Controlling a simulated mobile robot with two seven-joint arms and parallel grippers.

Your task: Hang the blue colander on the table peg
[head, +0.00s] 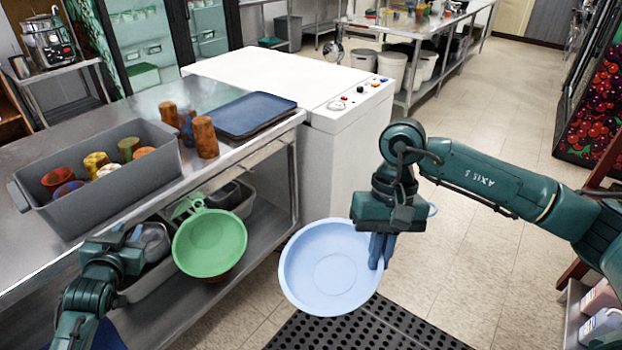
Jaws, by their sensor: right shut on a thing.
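The light blue colander (330,268) is in the air in front of the steel table (140,108), tilted with its open side facing me. My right gripper (381,250) is shut on its right rim. A green colander (210,243) hangs at the table's front edge, its handle upward. I cannot make out a peg; any peg at the green colander is hidden behind it. My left gripper (128,243) is low at the left, in front of the table's lower shelf; its fingers are too unclear to tell their opening.
A grey bin (95,205) of colored cups, several brown tumblers (205,137) and blue trays (240,114) stand on the table. A white machine (290,75) adjoins it. A black perforated mat (365,325) lies on the floor, which is open to the right.

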